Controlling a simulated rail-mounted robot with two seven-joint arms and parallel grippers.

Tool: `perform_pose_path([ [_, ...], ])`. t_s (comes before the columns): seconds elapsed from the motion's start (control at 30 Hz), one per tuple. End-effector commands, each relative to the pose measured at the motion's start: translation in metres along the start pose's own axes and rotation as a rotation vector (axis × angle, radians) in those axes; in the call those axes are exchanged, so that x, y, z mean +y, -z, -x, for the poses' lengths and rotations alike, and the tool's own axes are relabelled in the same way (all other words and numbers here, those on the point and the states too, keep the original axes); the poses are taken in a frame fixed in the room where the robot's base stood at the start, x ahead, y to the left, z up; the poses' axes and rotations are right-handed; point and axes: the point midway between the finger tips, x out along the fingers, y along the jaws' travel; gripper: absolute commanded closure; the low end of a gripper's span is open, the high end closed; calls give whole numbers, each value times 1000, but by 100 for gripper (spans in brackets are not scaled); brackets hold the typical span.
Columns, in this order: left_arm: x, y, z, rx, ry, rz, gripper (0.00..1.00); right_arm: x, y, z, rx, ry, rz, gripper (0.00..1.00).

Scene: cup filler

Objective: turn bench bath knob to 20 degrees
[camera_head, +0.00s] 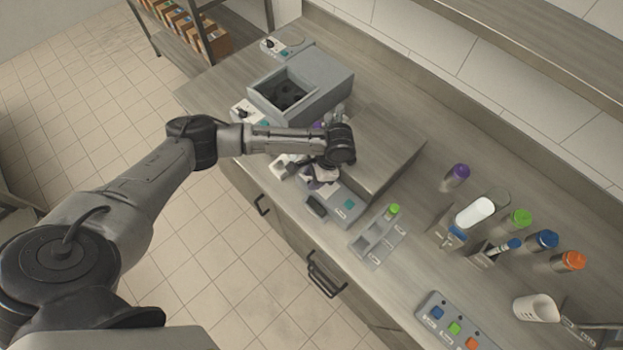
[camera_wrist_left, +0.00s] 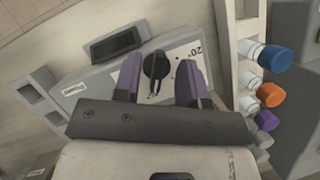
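A grey control unit (camera_wrist_left: 95,75) fills the middle of the left wrist view, with a dark display (camera_wrist_left: 118,43) and a round black knob (camera_wrist_left: 155,66) on a white dial. A "20°" mark (camera_wrist_left: 196,50) shows right of the knob. My left gripper (camera_wrist_left: 159,60) is open, its purple fingers on either side of the knob; the right finger is apart from it, and I cannot tell if the left touches. In the head view my left gripper (camera_head: 322,176) is over the unit (camera_head: 348,202), hiding its knob. My right gripper is not in view.
A grey box with an open basin (camera_head: 325,82) stands behind the gripper. A grey holder with a green-capped tube (camera_head: 392,212) is to the right. Several capped bottles, a white cup (camera_head: 537,308) and a button panel (camera_head: 450,322) stand farther right. A raised wooden block (camera_head: 390,165) is close by.

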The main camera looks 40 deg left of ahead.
Motion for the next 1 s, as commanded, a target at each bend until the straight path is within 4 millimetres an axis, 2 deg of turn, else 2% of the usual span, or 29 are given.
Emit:
perform_pose_path([
  [0.2,0,0,-13,0,0,0,62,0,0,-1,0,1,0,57],
  [0.57,0,0,-15,1,0,0,63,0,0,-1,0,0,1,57],
  [0.93,0,0,-15,1,0,0,98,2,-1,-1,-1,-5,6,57],
  [1.0,0,0,-15,1,0,0,100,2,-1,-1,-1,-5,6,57],
])
